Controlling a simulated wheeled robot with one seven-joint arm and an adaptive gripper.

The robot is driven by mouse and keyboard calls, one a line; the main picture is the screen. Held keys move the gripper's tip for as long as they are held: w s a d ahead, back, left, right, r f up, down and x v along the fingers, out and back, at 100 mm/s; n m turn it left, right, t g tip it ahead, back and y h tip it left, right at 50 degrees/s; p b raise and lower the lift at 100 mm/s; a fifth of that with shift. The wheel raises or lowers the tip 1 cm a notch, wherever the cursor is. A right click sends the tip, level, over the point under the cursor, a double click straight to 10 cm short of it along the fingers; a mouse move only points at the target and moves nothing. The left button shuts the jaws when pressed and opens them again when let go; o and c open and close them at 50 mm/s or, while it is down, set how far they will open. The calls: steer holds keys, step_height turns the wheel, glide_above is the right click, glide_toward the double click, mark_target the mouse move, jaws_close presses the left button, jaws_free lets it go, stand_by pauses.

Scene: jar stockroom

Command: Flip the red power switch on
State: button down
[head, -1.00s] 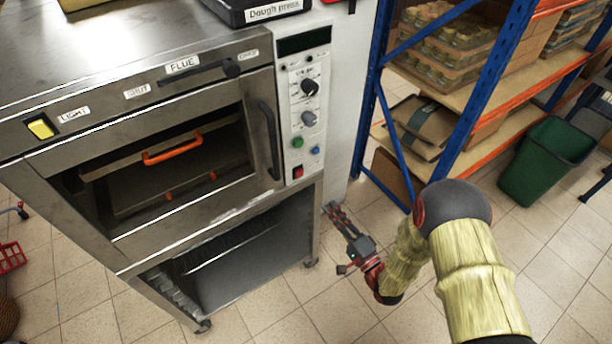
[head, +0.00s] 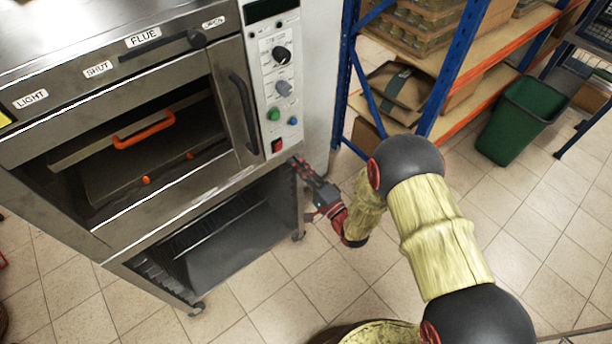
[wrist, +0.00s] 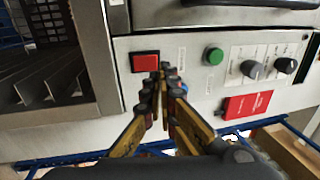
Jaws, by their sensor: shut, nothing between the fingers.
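The red power switch (head: 277,146) is a small red rocker in a dark frame at the bottom of the oven's control panel (head: 268,84). In the wrist view the switch (wrist: 145,62) shows just left of my fingertips. I cannot tell which way the rocker is set. My gripper (head: 297,161) is shut and empty, just right of and below the switch in the head view. In the wrist view its fingertips (wrist: 163,69) are close to the switch's lower right corner. I cannot tell whether they touch the panel.
A green button (head: 273,114) and a blue button (head: 293,120) sit above the switch, with knobs higher up. In the wrist view a red plate (wrist: 247,105) shows by the knobs. A blue-framed shelf (head: 455,62) and green bin (head: 522,118) stand right. An orange handle (head: 143,130) is inside the oven.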

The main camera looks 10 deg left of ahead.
mark_target(276, 139)
steer(key=b+x, duration=0.1)
steer(key=x, duration=0.4)
steer(key=shift+w+a, duration=0.15)
steer(key=shift+a, duration=0.1)
steer(key=shift+r, duration=0.1)
